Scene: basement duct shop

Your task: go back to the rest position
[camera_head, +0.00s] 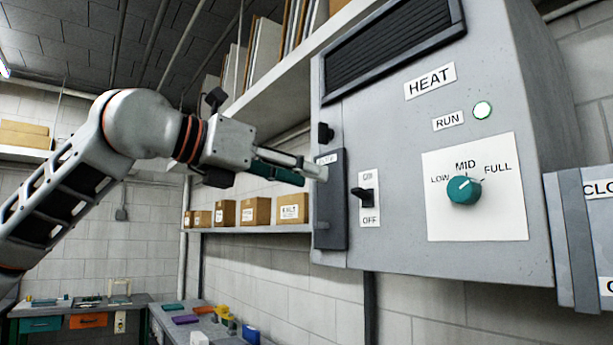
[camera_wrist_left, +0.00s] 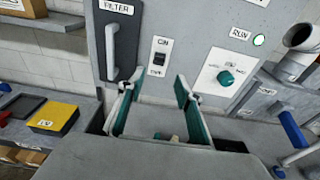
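My left gripper (camera_head: 318,172) reaches in from the left, its tips in front of the grey heater cabinet (camera_head: 400,130) near the dark filter handle (camera_head: 330,215). In the left wrist view its two teal-and-grey fingers (camera_wrist_left: 155,86) stand apart with nothing between them. The on/off switch (camera_head: 368,197) is just right of the fingertips in the head view; in the wrist view it shows beyond the gap between them. I cannot tell from these views whether the fingers touch the cabinet. My right gripper is in neither view.
The cabinet has a teal dial (camera_head: 464,190) pointing near MID and a pale green RUN lamp (camera_head: 482,110). A shelf with cardboard boxes (camera_head: 255,211) runs along the wall behind my arm. Benches (camera_head: 140,303) stand low at the left. A grey box (camera_head: 590,225) sits at the right edge.

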